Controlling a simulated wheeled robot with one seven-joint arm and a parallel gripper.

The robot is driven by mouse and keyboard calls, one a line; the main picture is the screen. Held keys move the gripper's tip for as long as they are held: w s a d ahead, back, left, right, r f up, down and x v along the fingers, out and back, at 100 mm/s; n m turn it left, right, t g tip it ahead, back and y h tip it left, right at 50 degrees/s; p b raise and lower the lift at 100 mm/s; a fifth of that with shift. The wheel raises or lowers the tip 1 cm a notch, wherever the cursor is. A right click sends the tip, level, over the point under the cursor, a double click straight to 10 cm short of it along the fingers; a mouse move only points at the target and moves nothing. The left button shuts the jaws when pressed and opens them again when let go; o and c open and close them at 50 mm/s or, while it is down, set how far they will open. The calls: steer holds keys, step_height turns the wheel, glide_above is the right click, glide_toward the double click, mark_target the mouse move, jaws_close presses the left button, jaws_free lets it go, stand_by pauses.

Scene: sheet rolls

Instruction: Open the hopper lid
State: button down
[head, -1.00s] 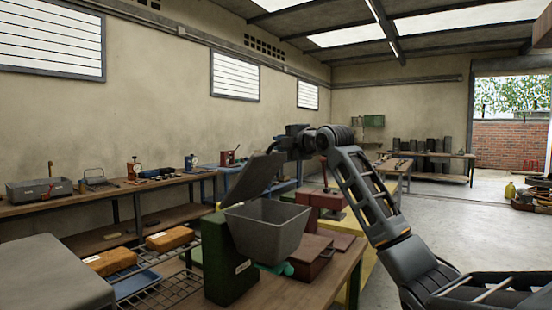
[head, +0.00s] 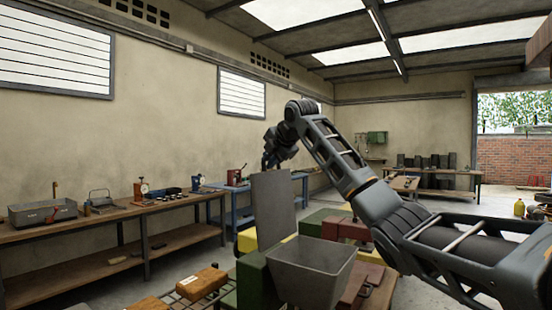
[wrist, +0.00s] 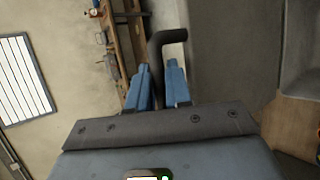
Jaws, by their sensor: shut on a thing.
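The hopper (head: 312,272) is a grey, open-topped tapered bin on a dark green body (head: 257,282) at the bottom of the head view. Its flat grey lid (head: 273,208) stands nearly upright at the bin's left edge, so the mouth is uncovered. In the wrist view the lid is the broad grey surface (wrist: 228,50) right of the fingers. My gripper (wrist: 160,76) has blue fingers on either side of the dark bent lid handle (wrist: 167,38) and is shut on it. In the head view my gripper is at the lid's top, its fingers hard to make out.
The hopper stands on a wooden bench with a dark red machine (head: 352,229) behind it. Orange blocks (head: 202,283) lie on a wire rack at lower left. A long workbench (head: 120,215) with tools runs along the left wall. Open floor lies at the right.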

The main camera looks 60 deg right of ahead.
steer(key=shift+w+f+g, duration=0.3)
steer(key=shift+w+g, duration=0.2)
steer(key=shift+w, duration=0.45)
steer(key=c, duration=1.1)
jaws_free()
steer(key=shift+b+v, duration=1.1)
steer(key=shift+v, duration=2.9)
